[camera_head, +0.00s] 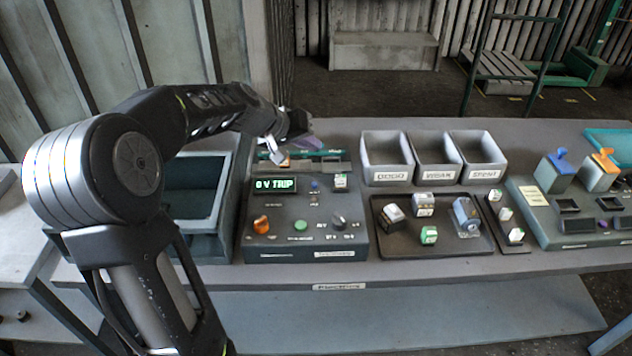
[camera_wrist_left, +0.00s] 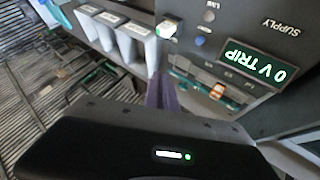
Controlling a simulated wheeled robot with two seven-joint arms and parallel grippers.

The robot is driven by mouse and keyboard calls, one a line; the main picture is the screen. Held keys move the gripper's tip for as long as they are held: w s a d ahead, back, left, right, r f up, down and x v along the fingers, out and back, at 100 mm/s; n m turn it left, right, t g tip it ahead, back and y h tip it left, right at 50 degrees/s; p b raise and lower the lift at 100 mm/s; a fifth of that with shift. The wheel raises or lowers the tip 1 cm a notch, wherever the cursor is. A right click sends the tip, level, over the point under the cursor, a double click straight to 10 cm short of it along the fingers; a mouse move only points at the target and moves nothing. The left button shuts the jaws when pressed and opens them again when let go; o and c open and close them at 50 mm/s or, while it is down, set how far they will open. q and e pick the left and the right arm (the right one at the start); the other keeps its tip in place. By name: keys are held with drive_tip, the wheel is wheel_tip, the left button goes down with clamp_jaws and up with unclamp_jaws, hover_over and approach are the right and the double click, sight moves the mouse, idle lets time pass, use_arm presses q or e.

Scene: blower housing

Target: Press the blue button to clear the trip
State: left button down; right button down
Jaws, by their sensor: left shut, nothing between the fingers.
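The grey supply box (camera_head: 290,225) stands on the bench, its display (camera_head: 275,185) lit green with "0 V TRIP". A small blue button (camera_head: 315,184) sits on its panel, right of the display. In the left wrist view the same blue button (camera_wrist_left: 200,41) shows beside the display (camera_wrist_left: 250,65). My left gripper (camera_head: 305,143) is above the back edge of the box, behind the button and apart from it. Its purple fingers (camera_wrist_left: 162,92) are shut and empty in the left wrist view. My right gripper is in neither view.
An orange knob (camera_head: 261,225), a green button (camera_head: 301,225) and a dark knob (camera_head: 338,222) share the panel. Three grey bins (camera_head: 387,178) and a dark tray (camera_head: 400,238) with several blocks stand to the right. An open teal-lined box (camera_head: 226,207) stands left.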

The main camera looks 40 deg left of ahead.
use_arm(q)
wheel_tip(320, 180, down, 8)
drive_tip(key=b, duration=0.6)
drive_tip(key=shift+f+b, duration=0.35)
drive_tip(key=shift+f, duration=0.05)
idle(1.6)
drive_tip(key=shift+f+b, duration=0.4)
drive_tip(key=shift+b, duration=0.2)
drive_tip(key=shift+f+b, duration=0.45)
drive_tip(key=shift+b, duration=0.1)
idle(0.6)
drive_tip(key=shift+r, duration=0.1)
drive_tip(key=shift+r+p, duration=0.5)
drive_tip(key=shift+r, duration=0.3)
drive_tip(key=shift+r+p, duration=1.7)
drive_tip(key=shift+r, duration=0.75)
